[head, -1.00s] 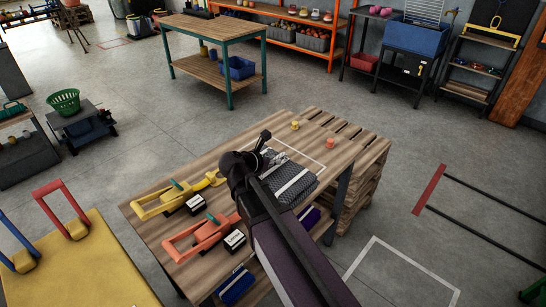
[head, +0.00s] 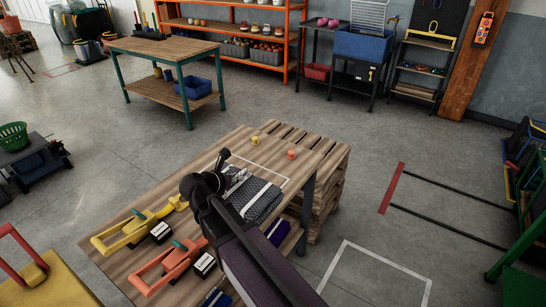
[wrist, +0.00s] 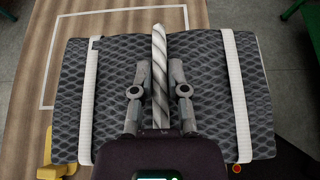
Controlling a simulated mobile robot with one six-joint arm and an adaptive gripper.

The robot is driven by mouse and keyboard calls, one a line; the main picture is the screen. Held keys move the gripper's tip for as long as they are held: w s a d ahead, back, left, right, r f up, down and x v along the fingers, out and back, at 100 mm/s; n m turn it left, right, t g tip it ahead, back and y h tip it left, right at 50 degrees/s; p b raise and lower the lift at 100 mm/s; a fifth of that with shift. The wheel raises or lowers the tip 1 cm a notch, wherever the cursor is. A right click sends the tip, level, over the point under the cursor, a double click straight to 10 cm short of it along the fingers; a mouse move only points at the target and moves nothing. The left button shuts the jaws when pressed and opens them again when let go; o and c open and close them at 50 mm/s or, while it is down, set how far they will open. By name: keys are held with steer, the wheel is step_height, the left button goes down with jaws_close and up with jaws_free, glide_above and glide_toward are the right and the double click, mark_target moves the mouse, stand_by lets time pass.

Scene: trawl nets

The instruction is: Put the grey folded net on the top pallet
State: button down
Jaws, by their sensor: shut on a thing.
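The grey folded net (head: 264,205) is a dark mesh bundle with two white straps, at the right side of the wooden table (head: 205,165). It fills much of the wrist view (wrist: 210,85). My gripper (wrist: 160,92) is shut on the white twisted rope (wrist: 159,70) across the net's middle. My arm hides part of the net in the head view. I cannot tell whether the net rests on the table or hangs just above it. The top pallet (head: 300,138) is the slatted wooden top of a stack right behind the table; its visible slats are bare.
A yellow tool (head: 130,232) and an orange tool (head: 165,268) lie on the table left of my arm. A small yellow object (head: 255,141) and an orange one (head: 291,154) stand near the far edge. Open floor lies right of the pallets.

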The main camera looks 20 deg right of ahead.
steer(key=shift+r+p, duration=3.25)
steer(key=shift+r, duration=0.3)
steer(key=shift+f, duration=0.1)
